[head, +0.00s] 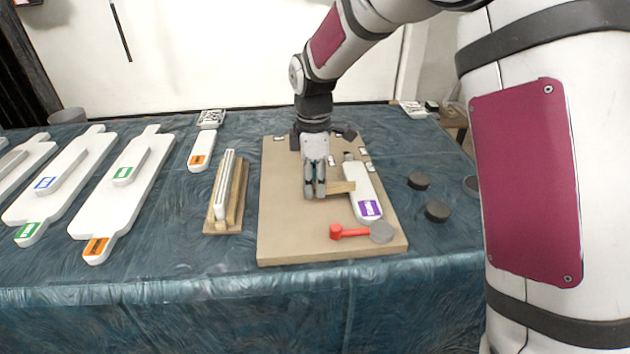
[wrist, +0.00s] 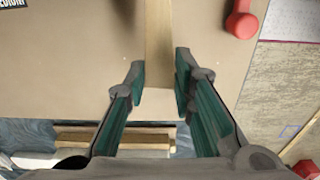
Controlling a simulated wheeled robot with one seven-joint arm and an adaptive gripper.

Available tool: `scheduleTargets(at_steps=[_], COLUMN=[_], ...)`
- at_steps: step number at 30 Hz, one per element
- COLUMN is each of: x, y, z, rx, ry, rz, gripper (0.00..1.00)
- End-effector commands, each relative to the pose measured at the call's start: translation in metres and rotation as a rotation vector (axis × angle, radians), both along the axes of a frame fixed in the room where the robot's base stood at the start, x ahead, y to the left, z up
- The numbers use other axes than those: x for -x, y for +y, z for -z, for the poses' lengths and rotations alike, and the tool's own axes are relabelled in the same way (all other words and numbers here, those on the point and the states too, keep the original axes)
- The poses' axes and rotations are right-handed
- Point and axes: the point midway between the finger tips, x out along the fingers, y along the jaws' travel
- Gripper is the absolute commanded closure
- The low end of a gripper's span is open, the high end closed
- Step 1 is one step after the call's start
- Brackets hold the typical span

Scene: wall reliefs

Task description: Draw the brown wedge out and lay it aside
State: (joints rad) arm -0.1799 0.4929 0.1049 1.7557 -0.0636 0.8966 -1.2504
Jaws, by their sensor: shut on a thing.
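The brown wedge (head: 341,187) is a light wooden strip lying on the tan board (head: 290,235). Its right end meets the left edge of a white plate with a purple label (head: 359,182); I cannot tell whether it reaches under it. My gripper (head: 315,190) points down over the board and is shut on the wedge's left end. In the wrist view the wedge (wrist: 158,40) runs up out of the picture from between the fingertips (wrist: 159,82). Its far end is outside that view.
A red-handled tool (head: 350,232) and a grey disc (head: 382,231) lie at the board's front. A wooden rack (head: 237,198) stands left of the board. Dark discs (head: 437,212) lie to the right. White plates (head: 122,195) fill the left. The board's front left is clear.

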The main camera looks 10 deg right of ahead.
Motion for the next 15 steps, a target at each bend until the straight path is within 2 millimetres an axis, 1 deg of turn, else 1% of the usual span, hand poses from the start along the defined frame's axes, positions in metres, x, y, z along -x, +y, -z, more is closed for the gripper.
scheduleTargets(at_steps=[8, 15], x=[0.0, 0.0], y=[0.0, 0.0], z=[-0.003, -0.015], rx=[0.0, -0.001], ry=[0.0, -0.001], rz=[0.0, -0.001], gripper=[1.0, 1.0])
